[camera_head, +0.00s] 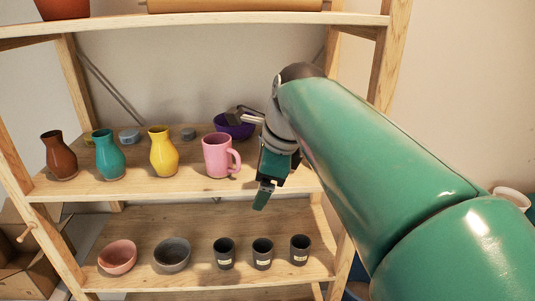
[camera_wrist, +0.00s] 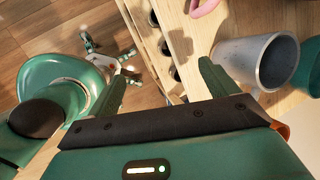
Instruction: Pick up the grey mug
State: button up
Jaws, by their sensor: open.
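The grey mug (camera_wrist: 255,65) shows in the wrist view at the upper right, lying sideways in the picture on the wooden shelf. I cannot make it out in the head view, where my arm covers the right part of the shelf. My gripper (camera_wrist: 163,72) is open and nothing is between its fingers. In the wrist view, the mug is just right of the right finger, outside the gap. In the head view, my gripper (camera_head: 266,185) hangs at the front edge of the middle shelf, right of the pink mug (camera_head: 217,156).
A purple bowl (camera_head: 235,127) stands behind the pink mug. Yellow (camera_head: 163,153), teal (camera_head: 109,157) and brown (camera_head: 59,157) vases stand to the left. The lower shelf holds bowls and dark cups (camera_head: 262,253). A teal object (camera_wrist: 308,70) is beside the grey mug.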

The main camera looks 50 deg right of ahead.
jog(key=s+d+r+m, duration=0.3)
jog(key=s+d+m, duration=0.3)
jog(key=d+m, duration=0.25)
jog(key=shift+m, duration=0.45)
jog(key=w, duration=0.2)
jog(key=w+d, duration=0.1)
jog(key=w, duration=0.4)
jog(key=shift+w+d+r, duration=0.15)
jog(key=shift+w+d, duration=0.1)
jog(key=shift+w, duration=0.1)
jog(key=shift+w+d, duration=0.25)
jog(key=shift+w, duration=0.4)
jog(key=shift+w+d, duration=0.25)
jog(key=shift+w, duration=0.35)
jog(key=shift+w+d+f, duration=0.2)
jog(key=shift+w+f, duration=0.55)
jog(key=shift+f, duration=0.5)
jog(key=shift+w+d+f, duration=0.1)
jog(key=shift+w+f, duration=0.05)
jog(key=shift+w, duration=0.05)
jog(key=c, duration=1.2)
